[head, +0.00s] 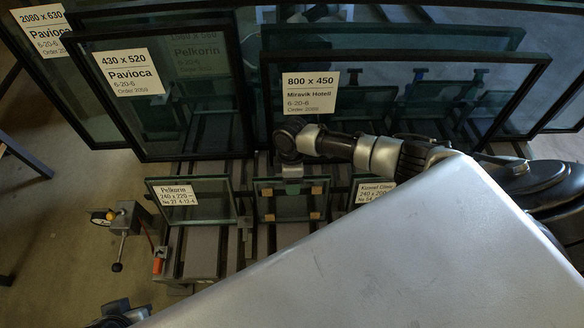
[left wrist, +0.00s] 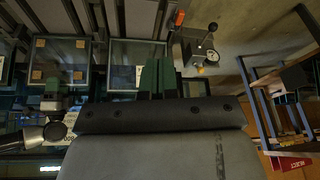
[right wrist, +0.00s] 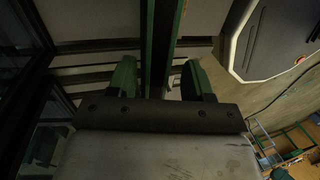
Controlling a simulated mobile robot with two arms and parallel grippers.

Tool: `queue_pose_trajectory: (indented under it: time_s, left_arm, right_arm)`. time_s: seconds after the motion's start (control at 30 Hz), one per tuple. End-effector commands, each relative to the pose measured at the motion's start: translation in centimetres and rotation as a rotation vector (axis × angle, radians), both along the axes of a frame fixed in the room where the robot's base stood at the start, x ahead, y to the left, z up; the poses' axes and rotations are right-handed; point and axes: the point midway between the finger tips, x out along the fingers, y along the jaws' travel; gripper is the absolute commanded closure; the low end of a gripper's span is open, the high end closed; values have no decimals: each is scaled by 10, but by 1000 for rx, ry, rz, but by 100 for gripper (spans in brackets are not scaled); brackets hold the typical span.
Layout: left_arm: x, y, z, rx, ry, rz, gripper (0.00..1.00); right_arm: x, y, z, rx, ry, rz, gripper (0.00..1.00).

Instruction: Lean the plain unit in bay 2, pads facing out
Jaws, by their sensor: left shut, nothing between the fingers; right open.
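The plain unit (head: 291,206), a small dark-framed glass pane without a label, stands in the middle place of the front row. Its tan pads (head: 316,190) face toward me. They also show on the unit in the left wrist view (left wrist: 60,60). My right gripper (head: 292,172) is at its top edge, fingers pointing down. In the right wrist view my right gripper (right wrist: 157,78) is open, with a dark, green-edged bar, apparently the unit's edge, between the fingers; contact cannot be told. My left gripper (left wrist: 157,78) is shut and empty, apart from the units.
A Pelkorin unit (head: 210,208) leans to the left and a second labelled unit (head: 363,188) stands to the right, partly hidden by my body. Large labelled panes (head: 165,120) lean behind. A device with a dial and lever (head: 120,222) stands left of the rack.

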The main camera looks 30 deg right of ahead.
Motion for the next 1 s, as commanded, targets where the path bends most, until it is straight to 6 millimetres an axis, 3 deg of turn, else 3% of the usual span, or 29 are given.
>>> queue_pose_trajectory:
  time_s: [0.3, 0.43, 0.7, 1.0]
  left_arm:
    - [-6, 2, 23, 5, 32, 4, 100]
    - [0, 1, 2, 8, 49, 3, 100]
    - [6, 0, -22, 8, 57, 1, 100]
    - [7, 0, -23, 9, 56, 1, 100]
  right_arm:
    - [15, -7, 65, 1, -6, -1, 49]
    - [20, -9, 88, 3, -4, 0, 49]
    - [25, -11, 106, 2, -3, 0, 49]
    - [25, -11, 107, 2, -2, 0, 49]
